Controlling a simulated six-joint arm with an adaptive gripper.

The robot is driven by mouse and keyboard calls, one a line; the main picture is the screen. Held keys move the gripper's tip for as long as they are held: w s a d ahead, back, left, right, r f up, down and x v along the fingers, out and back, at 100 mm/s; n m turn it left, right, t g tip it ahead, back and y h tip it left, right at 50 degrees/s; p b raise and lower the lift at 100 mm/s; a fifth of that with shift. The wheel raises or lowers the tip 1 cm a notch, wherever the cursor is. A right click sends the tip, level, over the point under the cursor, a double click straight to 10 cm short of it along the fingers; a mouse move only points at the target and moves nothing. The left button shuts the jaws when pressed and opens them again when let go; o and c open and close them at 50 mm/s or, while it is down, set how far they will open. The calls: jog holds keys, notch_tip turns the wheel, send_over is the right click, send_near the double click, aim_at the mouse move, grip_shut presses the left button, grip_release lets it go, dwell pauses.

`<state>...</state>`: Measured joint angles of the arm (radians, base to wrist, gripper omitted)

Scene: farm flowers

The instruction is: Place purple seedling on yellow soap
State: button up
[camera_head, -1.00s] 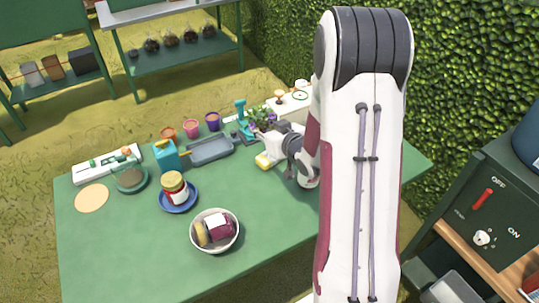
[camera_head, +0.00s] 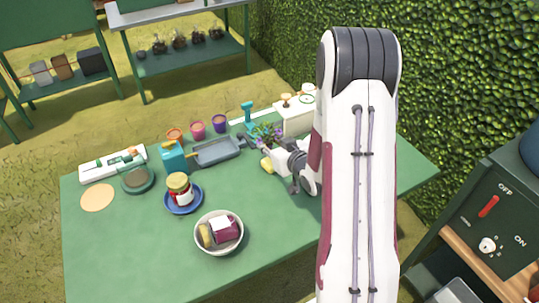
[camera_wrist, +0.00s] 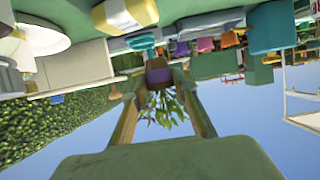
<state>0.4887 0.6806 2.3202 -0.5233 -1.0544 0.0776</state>
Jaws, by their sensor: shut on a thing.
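My gripper (camera_head: 276,147) is shut on the purple seedling (camera_head: 266,133), a leafy green plant with purple in a small pot. In the wrist view, the seedling's pot (camera_wrist: 160,74) sits between the two fingers, and the leaves hang toward the palm in this inverted picture. The yellow soap (camera_head: 266,165) lies on the green table just below the gripper in the head view, partly hidden by it. A yellow block with a white label, which looks like the soap (camera_wrist: 122,14), shows at the top of the wrist view. The seedling appears apart from it.
A grey tray (camera_head: 220,152), several small coloured pots and a teal trowel-like tool (camera_head: 247,108) stand close by on the left. A white box (camera_head: 296,118) is behind. A white bowl (camera_head: 219,246) and a jar on a blue plate (camera_head: 183,204) stand nearer the front.

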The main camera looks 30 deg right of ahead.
aim_at(269, 164)
jog(key=shift+f, duration=0.6)
jog(key=shift+f, duration=0.1)
jog(key=shift+f, duration=1.95)
jog(key=shift+f, duration=0.2)
jog(key=o, duration=1)
jog(key=shift+r, duration=0.2)
jog(key=shift+v, duration=3.8)
jog(key=shift+r, duration=0.1)
